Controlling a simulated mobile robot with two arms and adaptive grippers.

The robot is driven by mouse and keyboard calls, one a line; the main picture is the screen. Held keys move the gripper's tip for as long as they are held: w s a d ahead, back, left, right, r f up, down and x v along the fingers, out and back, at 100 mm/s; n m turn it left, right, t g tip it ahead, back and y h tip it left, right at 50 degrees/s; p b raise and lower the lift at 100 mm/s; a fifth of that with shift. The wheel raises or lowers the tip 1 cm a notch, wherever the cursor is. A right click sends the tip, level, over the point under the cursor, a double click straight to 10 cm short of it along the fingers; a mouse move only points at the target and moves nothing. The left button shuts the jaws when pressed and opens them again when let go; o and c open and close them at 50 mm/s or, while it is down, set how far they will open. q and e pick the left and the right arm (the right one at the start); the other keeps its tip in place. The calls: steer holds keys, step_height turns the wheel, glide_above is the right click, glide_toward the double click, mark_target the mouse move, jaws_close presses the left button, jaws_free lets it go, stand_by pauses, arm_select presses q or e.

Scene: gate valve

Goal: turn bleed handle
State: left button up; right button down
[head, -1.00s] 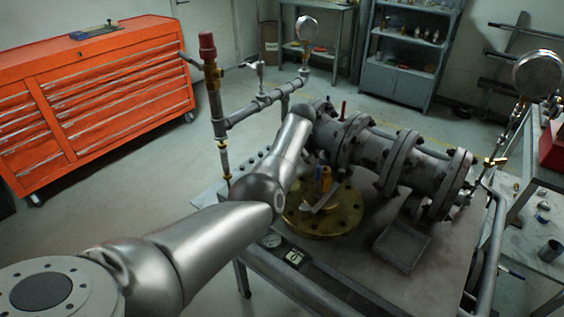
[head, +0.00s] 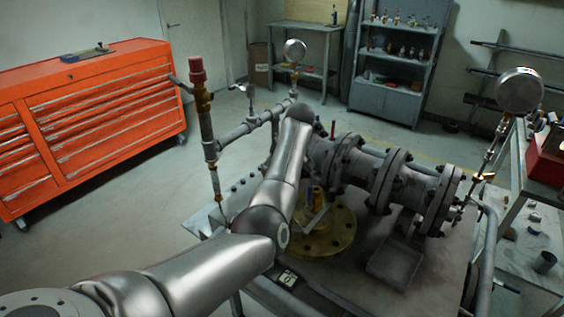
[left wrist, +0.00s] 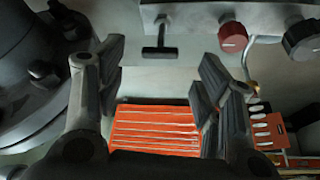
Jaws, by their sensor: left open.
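In the left wrist view a black T-shaped handle (left wrist: 160,50) hangs below a grey block (left wrist: 215,14), crossbar level. A red knob (left wrist: 233,38) and a black knob (left wrist: 302,40) sit to its right. I cannot tell for sure which is the bleed handle; the T-shaped one lies in line with my jaws. My left gripper (left wrist: 160,72) is open and empty, its fingers apart on either side of the T-handle's line, not visibly touching it. In the head view my left arm reaches to the pipework, and its gripper is hidden behind the arm. My right gripper is not in view.
A flanged grey pipe (head: 416,190) lies right of my arm on a bench, with a brass flange (head: 335,236) and a grey tray (head: 393,265) in front. A pipe with a red cap (head: 197,70) stands left. Dark flanged metal (left wrist: 30,75) is close left of my gripper.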

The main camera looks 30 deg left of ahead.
arm_select(q)
steer(key=shift+v, duration=2.35)
steer(key=shift+f, duration=0.1)
